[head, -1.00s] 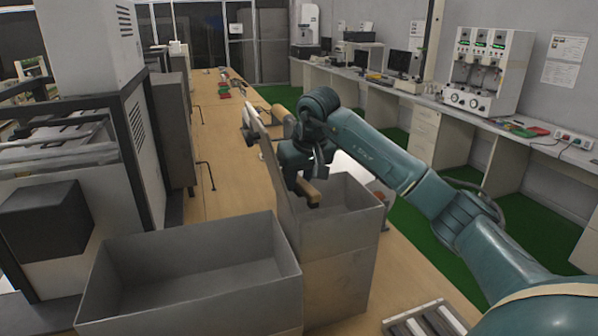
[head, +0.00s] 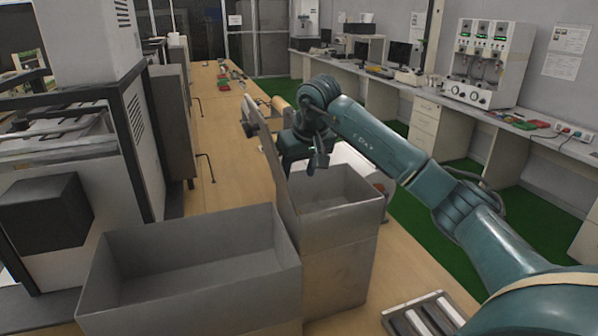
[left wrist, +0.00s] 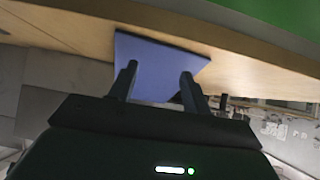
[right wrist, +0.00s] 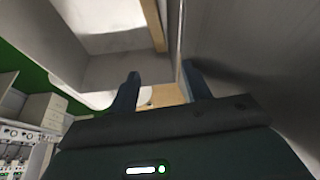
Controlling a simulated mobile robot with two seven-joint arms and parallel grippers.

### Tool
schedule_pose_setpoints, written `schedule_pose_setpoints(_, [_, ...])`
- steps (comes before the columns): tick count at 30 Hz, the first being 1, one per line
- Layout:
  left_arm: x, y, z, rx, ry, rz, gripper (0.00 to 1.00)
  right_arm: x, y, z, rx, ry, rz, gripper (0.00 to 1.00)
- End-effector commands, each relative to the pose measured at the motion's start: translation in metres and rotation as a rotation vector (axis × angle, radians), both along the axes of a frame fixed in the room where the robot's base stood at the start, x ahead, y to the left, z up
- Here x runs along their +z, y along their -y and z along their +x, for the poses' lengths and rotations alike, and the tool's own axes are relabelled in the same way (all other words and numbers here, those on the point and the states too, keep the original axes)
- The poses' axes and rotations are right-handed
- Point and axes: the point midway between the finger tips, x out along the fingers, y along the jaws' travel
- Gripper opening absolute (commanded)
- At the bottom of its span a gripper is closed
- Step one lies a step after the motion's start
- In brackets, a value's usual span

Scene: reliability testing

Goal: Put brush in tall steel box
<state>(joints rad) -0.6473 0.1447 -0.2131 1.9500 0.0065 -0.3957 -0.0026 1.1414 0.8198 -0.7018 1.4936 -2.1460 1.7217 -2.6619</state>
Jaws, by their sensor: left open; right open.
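The tall steel box (head: 338,262) stands right of centre in the head view, its top open. My right gripper (head: 318,160) is above its far rim, beside a raised steel panel (head: 272,170). In the right wrist view its fingers (right wrist: 158,74) are apart with nothing between them. The brush does not show in the head view. My left gripper (left wrist: 158,80) is open, seen only in the left wrist view, with a flat blue-violet object (left wrist: 152,62) beyond its fingers.
A wide, low steel box (head: 195,298) stands left of the tall one. A wooden cylinder (head: 281,104) lies behind the right gripper. A slatted metal tray (head: 425,318) is at the front right. The wooden bench (head: 225,150) runs back and is mostly clear.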

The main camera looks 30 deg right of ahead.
Motion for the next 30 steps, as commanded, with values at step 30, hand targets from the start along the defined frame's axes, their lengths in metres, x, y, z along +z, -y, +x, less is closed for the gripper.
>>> schedule_pose_setpoints(30, [-0.006,0.002,-0.002,0.012,0.008,-0.017,0.49,0.115,-0.003,-0.048,-0.003,0.0,-0.001,0.49])
